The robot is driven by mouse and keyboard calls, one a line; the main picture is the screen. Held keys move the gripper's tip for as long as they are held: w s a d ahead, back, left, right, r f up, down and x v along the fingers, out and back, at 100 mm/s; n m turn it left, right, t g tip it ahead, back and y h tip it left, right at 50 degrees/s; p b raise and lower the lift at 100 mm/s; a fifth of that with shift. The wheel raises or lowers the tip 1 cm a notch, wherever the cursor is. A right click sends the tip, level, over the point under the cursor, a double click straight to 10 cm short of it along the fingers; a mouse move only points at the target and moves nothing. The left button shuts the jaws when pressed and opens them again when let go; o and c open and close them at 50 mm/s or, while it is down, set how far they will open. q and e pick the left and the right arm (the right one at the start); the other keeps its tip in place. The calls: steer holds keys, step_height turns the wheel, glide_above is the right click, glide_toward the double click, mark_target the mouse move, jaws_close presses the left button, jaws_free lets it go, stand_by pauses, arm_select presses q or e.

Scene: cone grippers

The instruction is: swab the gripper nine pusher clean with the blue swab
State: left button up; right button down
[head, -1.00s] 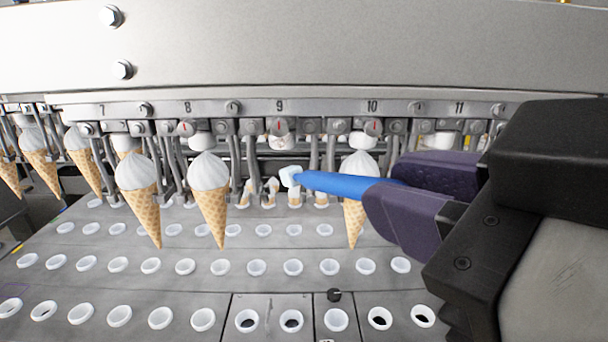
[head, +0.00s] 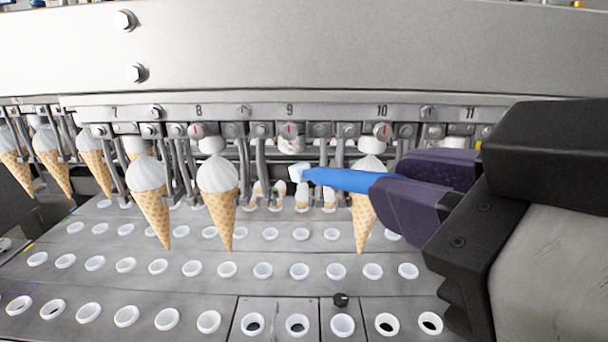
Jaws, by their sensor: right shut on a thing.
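The blue swab (head: 340,180) has a blue handle and a pale, squarish tip (head: 299,172). My right gripper (head: 405,190), with dark purple fingers, is shut on the handle's right end and holds it about level. The swab tip is in front of the gap under the number 9 on the rail. The gripper nine pusher (head: 290,143) is a whitish piece under that number, with darker marks on it. The tip is a little below it and looks apart from it. My left gripper is not in view.
Ice cream cones hang to the left (head: 218,200) and one hangs under station 10 (head: 367,205), partly behind the swab and my gripper. Thin metal gripper fingers hang along the rail (head: 240,110). Below is a grey plate (head: 190,290) with rows of white-rimmed holes.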

steer(key=shift+w+d, duration=0.15)
steer(key=shift+w, duration=2.45)
steer(key=shift+w, duration=1)
